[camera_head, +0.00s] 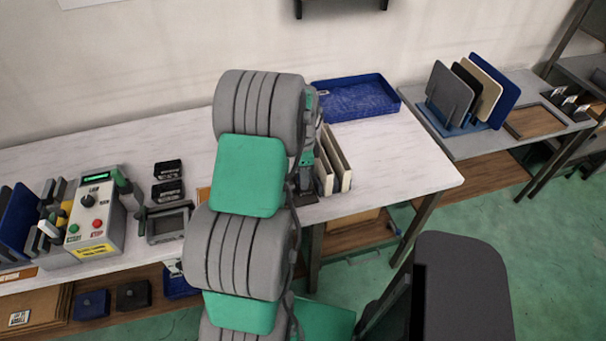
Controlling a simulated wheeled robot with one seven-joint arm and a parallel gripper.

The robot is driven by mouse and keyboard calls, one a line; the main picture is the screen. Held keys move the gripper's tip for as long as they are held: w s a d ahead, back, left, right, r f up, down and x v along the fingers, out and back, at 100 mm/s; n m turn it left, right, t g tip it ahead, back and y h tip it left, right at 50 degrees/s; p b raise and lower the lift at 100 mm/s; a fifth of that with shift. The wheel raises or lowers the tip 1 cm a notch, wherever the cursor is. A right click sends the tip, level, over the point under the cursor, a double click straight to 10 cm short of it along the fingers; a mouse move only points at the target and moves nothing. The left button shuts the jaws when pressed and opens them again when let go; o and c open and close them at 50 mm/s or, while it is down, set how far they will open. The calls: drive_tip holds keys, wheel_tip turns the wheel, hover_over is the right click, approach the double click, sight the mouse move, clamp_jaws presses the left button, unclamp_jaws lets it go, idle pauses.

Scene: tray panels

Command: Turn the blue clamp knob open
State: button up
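I cannot make out a blue clamp knob in the head view; my arm covers the middle of the white table and may hide it. Two cream panels (337,160) stand upright side by side just right of my arm. Part of what looks like my gripper (304,182) shows at the arm's right edge, low over the table and close to the left panel. Its fingers are mostly hidden, so I cannot see whether they are open or touch anything.
An empty blue tray (357,112) lies at the back of the white table (405,160). A control box (95,215) and dark devices (168,180) stand at left. A rack of panels (450,95) stands on the grey table at right. The white table's right end is clear.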

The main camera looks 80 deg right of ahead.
clamp_jaws()
idle(0.5)
drive_tip(key=n+b, duration=0.1)
drive_tip(key=n, duration=0.3)
drive_tip(key=shift+n+b, duration=0.3)
drive_tip(key=shift+b, duration=0.1)
drive_tip(key=n+b, duration=0.1)
drive_tip(key=n, duration=0.3)
drive_tip(key=n+b, duration=0.1)
drive_tip(key=n, duration=0.4)
drive_tip(key=shift+n+h, duration=0.3)
drive_tip(key=shift+n, duration=1.8)
